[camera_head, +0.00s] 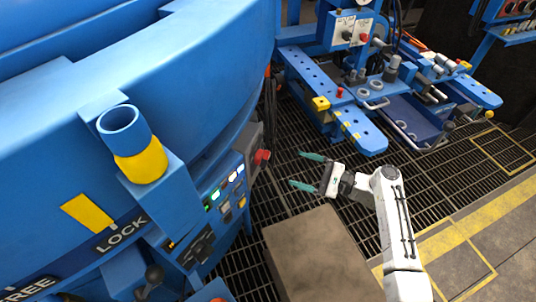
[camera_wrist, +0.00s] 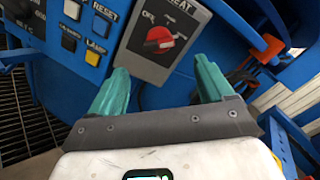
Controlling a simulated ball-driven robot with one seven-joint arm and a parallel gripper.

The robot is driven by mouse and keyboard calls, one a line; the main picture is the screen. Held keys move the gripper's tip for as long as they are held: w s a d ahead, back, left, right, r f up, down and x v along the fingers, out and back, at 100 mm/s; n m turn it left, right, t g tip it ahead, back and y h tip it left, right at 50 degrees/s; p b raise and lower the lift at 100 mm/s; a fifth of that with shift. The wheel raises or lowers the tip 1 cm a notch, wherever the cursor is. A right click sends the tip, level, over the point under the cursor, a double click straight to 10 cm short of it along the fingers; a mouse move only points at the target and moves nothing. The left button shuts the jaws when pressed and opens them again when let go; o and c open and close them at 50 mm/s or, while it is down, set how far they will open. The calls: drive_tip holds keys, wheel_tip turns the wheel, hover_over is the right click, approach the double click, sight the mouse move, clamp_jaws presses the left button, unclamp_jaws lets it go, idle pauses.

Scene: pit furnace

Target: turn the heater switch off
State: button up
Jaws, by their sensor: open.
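The heater switch is a red rotary knob (camera_wrist: 160,38) on a grey plate, with a partly cut-off label ending in "EAT" above it. "OFF" reads at the knob's upper left; the knob's exact setting is unclear. In the head view the red knob (camera_head: 262,157) sticks out from the right end of the blue control panel. My gripper (camera_head: 303,170) is open and empty, to the right of the knob and apart from it. In the wrist view my gripper's teal fingers (camera_wrist: 162,72) are spread below the knob, one to each side.
Lit buttons (camera_head: 215,195) line the panel left of the switch. A brown box (camera_head: 318,255) stands below my gripper. A blue workbench (camera_head: 365,135) is behind, over dark grating.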

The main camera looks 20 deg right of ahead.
sight(263, 158)
drive_tip(key=b+x, duration=0.1)
drive_tip(key=x, duration=0.9)
drive_tip(key=shift+a, duration=0.2)
drive_tip(key=shift+c, duration=0.5)
drive_tip(key=c, duration=0.9)
drive_tip(key=shift+c, duration=0.2)
drive_tip(key=shift+f, duration=0.15)
drive_tip(key=n+b, duration=1.2)
drive_tip(key=n, duration=0.1)
drive_tip(key=f+n+b, duration=0.1)
drive_tip(key=n+b, duration=0.5)
drive_tip(key=shift+a+n+b, duration=0.1)
drive_tip(key=shift+n+b, duration=0.2)
drive_tip(key=shift+n, duration=0.1)
drive_tip(key=shift+r, duration=0.1)
